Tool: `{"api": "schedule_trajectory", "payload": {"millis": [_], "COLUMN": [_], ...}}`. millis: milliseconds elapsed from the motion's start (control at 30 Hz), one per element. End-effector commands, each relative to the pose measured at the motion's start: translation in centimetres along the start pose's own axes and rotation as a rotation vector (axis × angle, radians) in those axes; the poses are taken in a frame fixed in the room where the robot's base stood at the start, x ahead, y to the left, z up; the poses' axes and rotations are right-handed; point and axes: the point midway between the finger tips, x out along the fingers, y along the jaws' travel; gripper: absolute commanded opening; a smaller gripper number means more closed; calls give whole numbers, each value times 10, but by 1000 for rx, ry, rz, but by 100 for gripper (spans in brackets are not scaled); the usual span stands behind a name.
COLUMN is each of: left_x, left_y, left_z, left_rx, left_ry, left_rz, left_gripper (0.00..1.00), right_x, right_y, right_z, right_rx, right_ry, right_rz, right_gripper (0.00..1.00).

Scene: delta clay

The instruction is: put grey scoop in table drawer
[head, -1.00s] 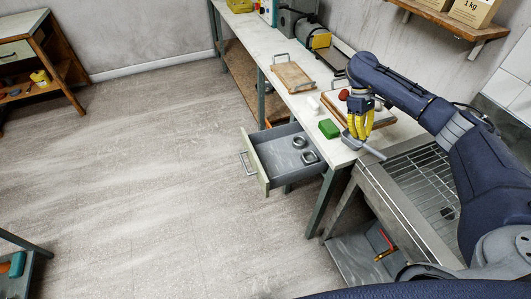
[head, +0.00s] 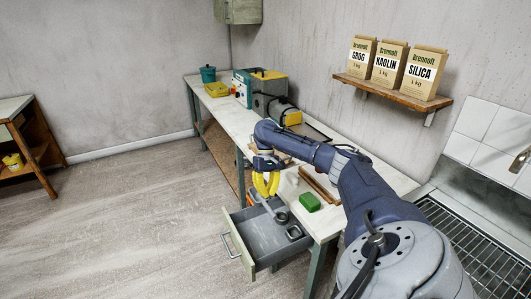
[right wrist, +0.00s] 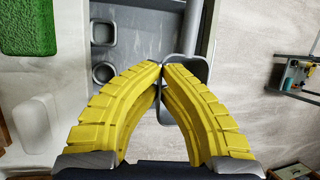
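My right gripper (head: 266,186) is above the back part of the open table drawer (head: 263,249). Its yellow fingers close together at the tips around the grey scoop (right wrist: 194,32). In the right wrist view the fingertips (right wrist: 162,68) meet at the scoop, with part of it hidden behind the fingers. The scoop is over the drawer; the gap to the drawer floor is hard to judge. The drawer holds small grey ring-like pieces (head: 294,232). My left gripper is not in view.
A green block (head: 310,202) lies on the worktable near the drawer. The drawer handle (head: 231,245) sticks out over clear floor. Bags (head: 389,60) stand on a wall shelf. A metal sink grid (head: 470,240) lies at the right.

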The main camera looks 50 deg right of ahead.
Motion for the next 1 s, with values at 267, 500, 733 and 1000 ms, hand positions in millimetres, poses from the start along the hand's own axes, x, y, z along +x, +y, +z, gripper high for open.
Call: {"api": "schedule_trajectory", "payload": {"millis": [267,500,733,1000], "left_x": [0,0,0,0], "left_y": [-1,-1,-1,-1], "left_z": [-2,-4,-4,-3], "left_rx": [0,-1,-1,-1], "left_ry": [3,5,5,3], "left_rz": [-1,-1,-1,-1], "left_gripper": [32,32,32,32], "right_x": [-2,19,66,117], "right_y": [2,5,14,24], "right_z": [0,-7,-26,-47], "right_rx": [13,10,12,12], "right_ry": [-61,-84,-83,-82], "right_rz": [-3,0,-1,-1], "right_gripper": [0,0,0,0]}}
